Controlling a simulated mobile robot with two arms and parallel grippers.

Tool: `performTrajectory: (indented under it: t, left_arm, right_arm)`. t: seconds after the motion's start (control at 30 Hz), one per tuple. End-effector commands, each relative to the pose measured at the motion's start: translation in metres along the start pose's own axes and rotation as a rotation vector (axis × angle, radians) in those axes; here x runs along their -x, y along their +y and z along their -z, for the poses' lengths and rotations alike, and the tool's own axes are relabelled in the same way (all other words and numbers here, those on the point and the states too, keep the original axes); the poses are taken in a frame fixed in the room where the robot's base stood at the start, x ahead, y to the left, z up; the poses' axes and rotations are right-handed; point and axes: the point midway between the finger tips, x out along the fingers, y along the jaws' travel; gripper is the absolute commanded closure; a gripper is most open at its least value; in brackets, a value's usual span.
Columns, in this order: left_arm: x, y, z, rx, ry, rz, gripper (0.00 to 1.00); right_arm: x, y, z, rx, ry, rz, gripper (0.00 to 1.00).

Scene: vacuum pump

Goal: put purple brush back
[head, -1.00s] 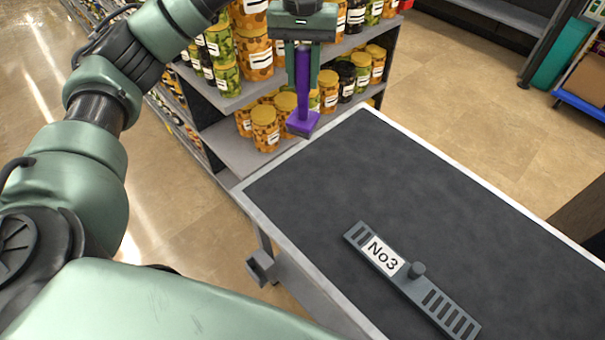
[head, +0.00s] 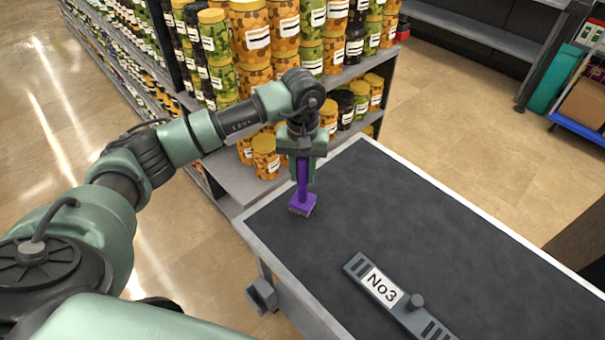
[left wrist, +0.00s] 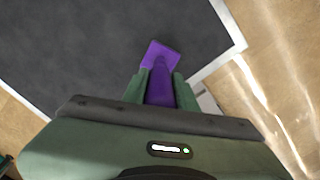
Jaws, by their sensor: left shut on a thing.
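The purple brush (head: 303,203) hangs upright, head down, at the far left corner of the dark table top (head: 400,215). My left gripper (head: 302,173) is shut on its handle from above. In the left wrist view the brush (left wrist: 160,78) lies between the two green fingers (left wrist: 160,92), with its head over the dark surface near the pale table edge. I cannot tell whether the brush head touches the table. My right gripper is not in view.
A grey bar labelled No3 (head: 395,293) with a round knob lies on the near part of the table. Shelves of jars (head: 266,160) stand close behind the table's far left corner.

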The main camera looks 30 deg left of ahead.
Motion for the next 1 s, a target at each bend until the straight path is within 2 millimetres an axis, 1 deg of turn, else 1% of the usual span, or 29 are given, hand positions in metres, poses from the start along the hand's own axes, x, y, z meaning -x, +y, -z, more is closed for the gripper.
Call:
performTrajectory:
  t: [0.03,0.13,0.37,0.5,0.53,0.57,0.6,0.87,1.0]
  left_arm:
    - [-0.006,0.0,-0.001,0.001,-0.003,0.001,1.0]
    - [-0.016,0.0,0.0,0.001,-0.001,0.0,1.0]
    - [-0.017,0.0,0.0,0.0,0.002,0.0,1.0]
    - [-0.021,0.0,0.0,0.0,0.002,0.0,1.0]
    - [-0.02,0.0,0.0,0.0,0.001,0.0,0.64]
    - [-0.02,0.0,0.0,0.0,0.001,0.0,0.56]
    - [-0.02,0.0,0.0,0.0,0.001,0.0,0.51]
    - [-0.02,0.0,0.0,0.0,0.001,0.0,0.51]
    - [-0.014,0.0,0.0,0.0,0.001,-0.001,0.51]
  right_arm:
    - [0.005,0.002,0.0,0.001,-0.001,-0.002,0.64]
    - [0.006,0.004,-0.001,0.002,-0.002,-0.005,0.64]
    - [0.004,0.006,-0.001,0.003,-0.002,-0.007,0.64]
    - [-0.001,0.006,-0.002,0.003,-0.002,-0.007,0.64]
    - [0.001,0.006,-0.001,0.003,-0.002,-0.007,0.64]
    - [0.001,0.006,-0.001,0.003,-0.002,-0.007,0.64]
    - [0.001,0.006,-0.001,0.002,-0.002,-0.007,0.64]
    - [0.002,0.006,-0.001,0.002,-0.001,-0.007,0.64]
    - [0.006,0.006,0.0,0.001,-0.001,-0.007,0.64]
